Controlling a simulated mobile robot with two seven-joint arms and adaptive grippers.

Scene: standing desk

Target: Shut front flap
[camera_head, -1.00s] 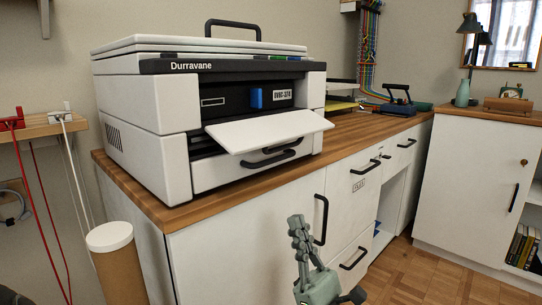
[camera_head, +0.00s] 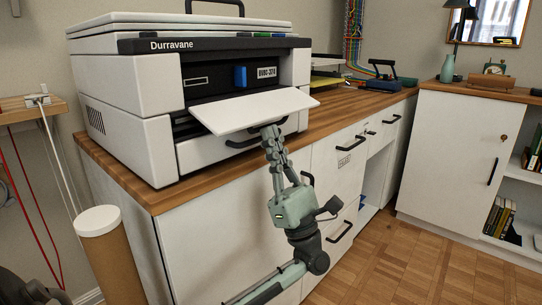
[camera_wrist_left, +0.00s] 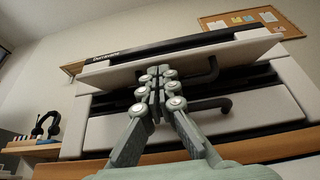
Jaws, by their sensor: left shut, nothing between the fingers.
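A white printer (camera_head: 140,110) marked "Durravane" stands on the wooden desk top. Its front flap (camera_head: 250,108) is folded down and juts out level over the lower drawer. My left gripper (camera_head: 268,130) is shut and empty, with its fingertips just under the flap's front part. In the left wrist view the closed fingers (camera_wrist_left: 160,72) point up at the flap's underside (camera_wrist_left: 215,62); I cannot tell whether they touch it. The printer's inside with a blue tab (camera_head: 240,76) is exposed above the flap. My right gripper is not in view.
A dark drawer handle (camera_head: 243,143) sits below the flap, close to my fingers. White cabinets with dark handles (camera_head: 341,231) stand under the desk top (camera_head: 190,190). A cardboard tube (camera_head: 110,250) stands at the lower left. The floor to the right is clear.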

